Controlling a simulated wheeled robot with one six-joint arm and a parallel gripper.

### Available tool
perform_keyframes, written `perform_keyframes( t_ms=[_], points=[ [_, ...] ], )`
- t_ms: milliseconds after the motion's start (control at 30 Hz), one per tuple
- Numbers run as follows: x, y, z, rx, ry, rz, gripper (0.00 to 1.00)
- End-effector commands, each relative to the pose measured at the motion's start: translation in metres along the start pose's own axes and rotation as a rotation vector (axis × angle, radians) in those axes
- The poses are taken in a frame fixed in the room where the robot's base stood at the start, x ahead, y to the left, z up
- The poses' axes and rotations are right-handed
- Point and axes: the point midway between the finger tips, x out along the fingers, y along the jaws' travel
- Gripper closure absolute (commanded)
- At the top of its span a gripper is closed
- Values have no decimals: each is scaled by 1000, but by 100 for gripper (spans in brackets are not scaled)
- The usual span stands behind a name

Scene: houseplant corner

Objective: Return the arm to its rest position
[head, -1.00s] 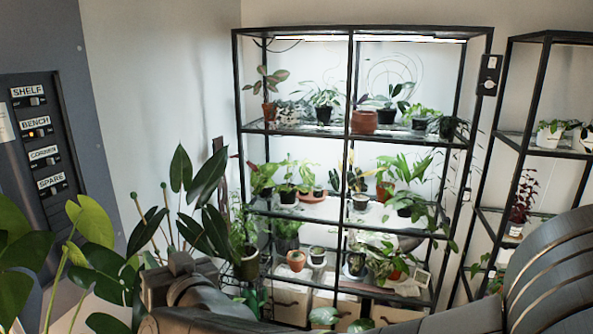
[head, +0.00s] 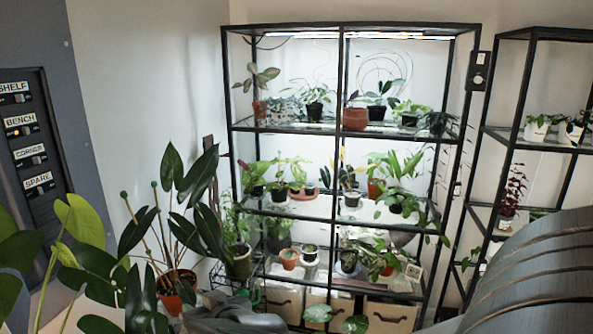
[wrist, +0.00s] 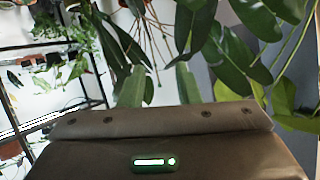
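My arm (head: 535,270) shows as a large grey ribbed link at the lower right of the head view. A dark part of my arm also shows at the bottom centre. In the wrist view a broad grey-brown block of my gripper (wrist: 160,145) fills the bottom, with a small green-lit indicator. No separate fingertips can be made out, and nothing held is seen. Large green leaves (wrist: 200,40) hang in front of and above the block; I cannot tell whether they touch it.
A dark switch panel (head: 30,130) is at the left; its BENCH switch glows orange. Leafy plants (head: 180,200) stand at the lower left, close to my arm. A black plant rack (head: 340,130) stands at the back, a second rack (head: 515,130) at the right.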

Motion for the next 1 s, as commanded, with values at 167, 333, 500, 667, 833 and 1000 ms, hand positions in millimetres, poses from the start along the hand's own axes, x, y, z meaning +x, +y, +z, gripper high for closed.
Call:
perform_keyframes(
  t_ms=[167, 333, 500, 667, 833, 1000],
  points=[
    [-1, 4, 6, 5, -19, 8, 70],
    [-1, 4, 6, 5, -21, 8, 70],
    [-1, 4, 6, 5, -22, 8, 70],
    [-6, 4, 10, 12, -51, 4, 70],
    [-17, 4, 24, 27, -130, -6, 70],
    [-31, 4, 40, 47, -227, -14, 70]
  ],
)
